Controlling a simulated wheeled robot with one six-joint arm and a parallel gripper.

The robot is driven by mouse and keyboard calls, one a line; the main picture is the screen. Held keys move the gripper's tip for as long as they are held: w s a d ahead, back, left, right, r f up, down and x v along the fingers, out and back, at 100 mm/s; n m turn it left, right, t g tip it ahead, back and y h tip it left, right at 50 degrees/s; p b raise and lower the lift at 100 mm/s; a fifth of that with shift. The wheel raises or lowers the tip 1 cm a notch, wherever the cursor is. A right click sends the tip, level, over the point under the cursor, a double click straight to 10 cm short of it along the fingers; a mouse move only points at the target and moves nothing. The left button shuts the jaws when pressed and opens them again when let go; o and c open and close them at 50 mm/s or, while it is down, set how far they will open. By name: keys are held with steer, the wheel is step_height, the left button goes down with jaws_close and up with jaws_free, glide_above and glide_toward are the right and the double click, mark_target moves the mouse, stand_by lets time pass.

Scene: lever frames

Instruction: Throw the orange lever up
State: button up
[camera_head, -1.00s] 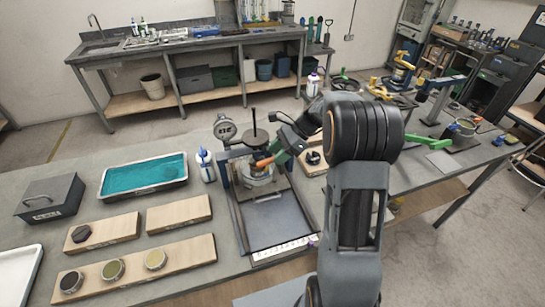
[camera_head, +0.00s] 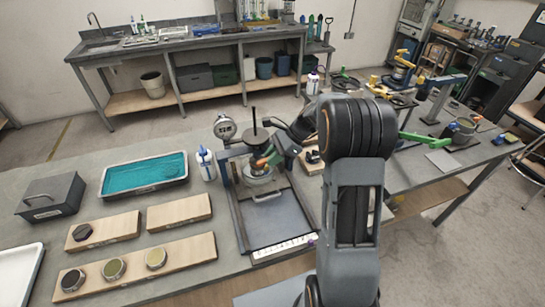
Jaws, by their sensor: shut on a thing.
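The orange lever (camera_head: 262,162) shows as a small orange piece on the press-like frame (camera_head: 233,210) in the middle of the table. The frame has a round dial gauge and a dark disc with an upright rod. My gripper (camera_head: 270,159) reaches in from the right, at the lever, and is shut on it. The gripper and arm hide part of the lever and its pivot. The lever's exact angle is hard to tell at this size.
A white bottle with a blue cap (camera_head: 206,164) stands left of the frame. A teal tray (camera_head: 113,196), a dark box (camera_head: 50,197) and wooden boards with round pieces (camera_head: 190,253) lie further left. Green-handled equipment (camera_head: 425,139) stands to the right.

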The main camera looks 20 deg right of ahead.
jaws_close()
steer(key=shift+r+y, duration=0.15)
steer(key=shift+y, duration=1.35)
steer(key=o, duration=0.7)
jaws_free()
steer(key=shift+d, duration=0.15)
steer(key=b+v, duration=0.1)
steer(key=v, duration=1.2)
steer(key=shift+d+r+b, duration=0.15)
steer(key=shift+d+b, duration=0.15)
